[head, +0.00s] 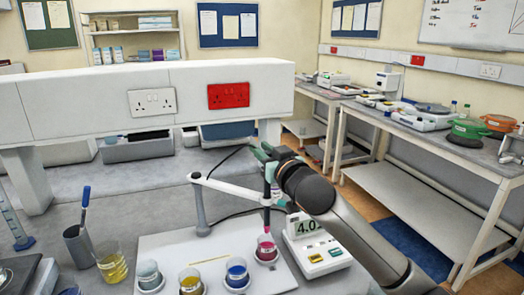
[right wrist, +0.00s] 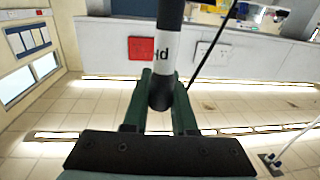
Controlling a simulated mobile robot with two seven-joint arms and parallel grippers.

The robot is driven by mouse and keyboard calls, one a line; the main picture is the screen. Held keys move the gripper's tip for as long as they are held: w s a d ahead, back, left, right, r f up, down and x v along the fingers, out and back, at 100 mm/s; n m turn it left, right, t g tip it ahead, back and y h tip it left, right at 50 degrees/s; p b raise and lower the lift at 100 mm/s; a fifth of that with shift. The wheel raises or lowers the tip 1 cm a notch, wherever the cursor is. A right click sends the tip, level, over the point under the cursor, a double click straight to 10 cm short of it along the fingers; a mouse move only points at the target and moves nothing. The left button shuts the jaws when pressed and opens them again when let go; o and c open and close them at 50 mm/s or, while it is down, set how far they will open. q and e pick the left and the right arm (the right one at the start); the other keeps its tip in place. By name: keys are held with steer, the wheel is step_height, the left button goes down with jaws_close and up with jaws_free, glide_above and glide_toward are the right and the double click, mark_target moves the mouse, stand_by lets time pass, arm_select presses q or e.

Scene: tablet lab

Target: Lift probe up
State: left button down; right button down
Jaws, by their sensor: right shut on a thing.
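The probe (head: 267,196) is a thin dark upright rod above the beaker of pink liquid (head: 266,250). Its lower end appears to reach the beaker's mouth; whether it touches the liquid is hard to tell. My right gripper (head: 265,154) is shut on the probe near its top. In the right wrist view the probe (right wrist: 164,95) is a black rod with a white lettered band, between the green fingers of my right gripper (right wrist: 160,100). The meter (head: 312,246) reads about 4.0 and stands right of the beaker. My left gripper is not in view.
A white board (head: 225,262) bears the beaker and cups of grey, yellow (head: 190,281) and blue liquid (head: 237,273). A jointed probe stand (head: 201,205) rises behind them. A beaker of yellow liquid (head: 112,265) and a dark cup (head: 77,245) stand left. A bench shelf (head: 130,95) spans behind.

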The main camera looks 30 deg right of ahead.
steer(key=shift+r, duration=0.35)
steer(key=c, duration=1.1)
jaws_free()
steer(key=shift+c, duration=0.2)
steer(key=o, duration=0.4)
steer(key=shift+f, duration=0.1)
steer(key=shift+s+f, duration=0.1)
steer(key=shift+s, duration=0.5)
steer(key=s+b, duration=0.1)
steer(key=s, duration=0.2)
steer(key=s+a, duration=0.1)
steer(key=s, duration=0.3)
steer(key=s+b, duration=0.1)
steer(key=s, duration=0.3)
steer(key=shift+s+a+b, duration=0.15)
steer(key=shift+a+b, duration=0.1)
steer(key=shift+b, duration=0.1)
